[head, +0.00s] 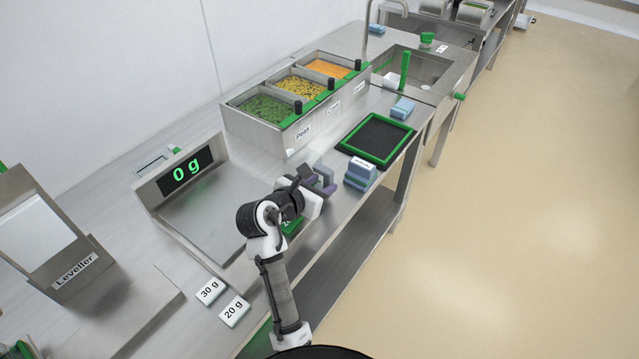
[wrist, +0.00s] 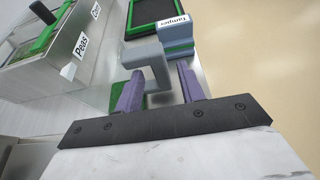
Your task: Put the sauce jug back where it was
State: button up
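A grey, handle-shaped part (wrist: 150,55), which looks like the sauce jug's handle, shows in the wrist view just beyond and between my fingers. The jug's body is pale and see-through, and its outline is hard to make out. In the head view the jug (head: 316,160) is mostly hidden behind my gripper (head: 318,182). In the wrist view my gripper (wrist: 160,85) has two purple fingers standing apart, with gaps beside the handle. A green patch (wrist: 130,101) lies below; in the head view it (head: 292,226) is partly covered by my arm.
A stack of blue-grey blocks labelled "Tamper" (head: 360,172) stands close to the right of my gripper. A green-framed black mat (head: 376,138) lies behind it. Food bins (head: 290,135) stand at the back, and a scale reading 0 g (head: 205,205) is at left.

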jog(key=shift+r, duration=0.2)
jog(key=shift+s+a+r, duration=0.2)
jog(key=shift+r, duration=0.05)
jog(key=v, duration=1)
jog(key=shift+s+a+r+b, duration=0.15)
jog(key=shift+s+r+b, duration=0.05)
jog(key=shift+s+b, duration=0.1)
jog(key=shift+s+a+r, duration=0.1)
jog(key=shift+s+r, duration=0.05)
jog(key=shift+s, duration=0.15)
